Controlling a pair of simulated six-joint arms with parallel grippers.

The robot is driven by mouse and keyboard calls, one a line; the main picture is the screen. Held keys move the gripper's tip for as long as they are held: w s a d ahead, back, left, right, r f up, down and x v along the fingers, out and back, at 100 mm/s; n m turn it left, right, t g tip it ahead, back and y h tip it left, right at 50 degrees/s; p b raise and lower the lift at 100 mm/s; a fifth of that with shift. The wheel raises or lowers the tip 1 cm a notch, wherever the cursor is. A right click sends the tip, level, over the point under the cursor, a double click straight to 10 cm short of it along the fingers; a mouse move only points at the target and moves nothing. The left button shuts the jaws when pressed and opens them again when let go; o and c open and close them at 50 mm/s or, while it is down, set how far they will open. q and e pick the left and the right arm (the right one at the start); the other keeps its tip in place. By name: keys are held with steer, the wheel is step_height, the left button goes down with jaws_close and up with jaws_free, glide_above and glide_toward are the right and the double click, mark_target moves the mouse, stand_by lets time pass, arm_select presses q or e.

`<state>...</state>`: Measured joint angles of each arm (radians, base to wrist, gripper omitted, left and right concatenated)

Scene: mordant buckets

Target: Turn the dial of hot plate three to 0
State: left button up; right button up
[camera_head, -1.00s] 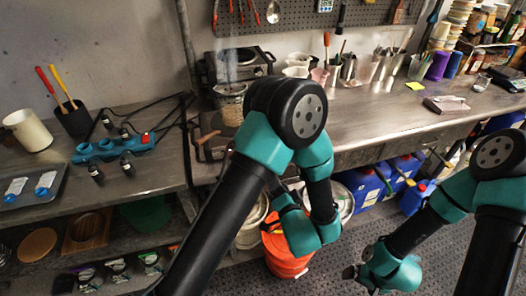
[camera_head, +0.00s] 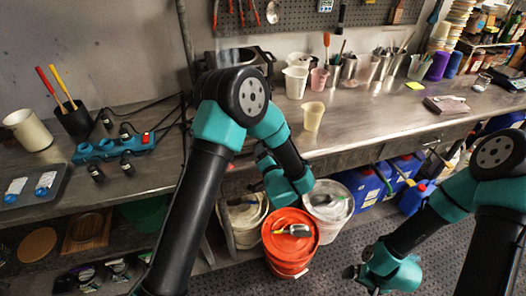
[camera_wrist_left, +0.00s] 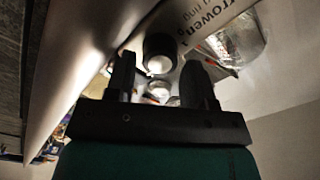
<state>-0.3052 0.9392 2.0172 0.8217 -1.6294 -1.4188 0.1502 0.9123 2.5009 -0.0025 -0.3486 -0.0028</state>
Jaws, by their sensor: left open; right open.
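A dark hot plate (camera_head: 262,60) stands at the back of the bench in the head view. My left arm hides most of it and anything in front of it, so I cannot read a plate number. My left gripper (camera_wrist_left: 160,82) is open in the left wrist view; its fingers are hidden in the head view. A dark round knob-like part with a pale centre (camera_wrist_left: 160,52) shows just beyond and between the fingers, apparently not gripped. I cannot tell whether it is the dial or read its setting. My right gripper (camera_head: 352,273) is open and empty above the floor mat.
A pale beaker (camera_head: 312,116) stands near the bench edge, with cups and tools behind. A blue power strip (camera_head: 112,148) is on the left bench. An orange bucket (camera_head: 290,232) and blue containers (camera_head: 362,188) sit below. A printed pale surface (camera_wrist_left: 205,40) is close to my left gripper.

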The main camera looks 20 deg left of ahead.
arm_select(q)
steer(key=shift+w+a, duration=0.4)
steer(key=shift+w, duration=0.2)
steer(key=shift+c, duration=0.5)
steer(key=c, duration=0.5)
steer(key=shift+c, duration=0.2)
